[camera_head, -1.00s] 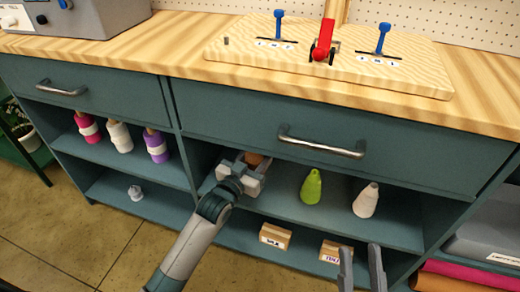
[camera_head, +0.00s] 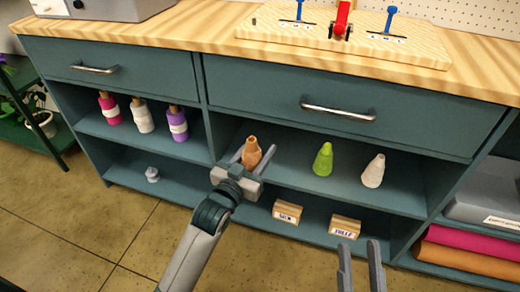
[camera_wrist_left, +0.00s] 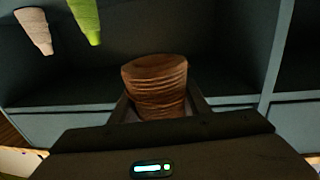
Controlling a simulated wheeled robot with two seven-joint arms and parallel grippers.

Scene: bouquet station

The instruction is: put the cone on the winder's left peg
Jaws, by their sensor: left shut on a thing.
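My left gripper (camera_head: 247,161) is shut on an orange-brown cone (camera_head: 252,151), at the front left of the middle shelf opening. The cone stands up between the fingers in the head view; whether it touches the shelf is unclear. In the left wrist view the brown, ridged cone (camera_wrist_left: 157,84) sits between the fingers, its lower part hidden by my gripper. My right gripper (camera_head: 360,262) is open and empty at the bottom right. No winder can be made out for certain; a wooden board (camera_head: 400,50) with blue uprights and a red part is on the counter, its top cut off.
A green cone (camera_head: 323,160) and a pale cone (camera_head: 373,171) stand right of the held cone. Pink, white and purple spools (camera_head: 177,123) stand left behind a divider. Boxes (camera_head: 345,227) sit below. The counter edge (camera_head: 330,62) and drawer handle (camera_head: 338,110) overhang the shelves.

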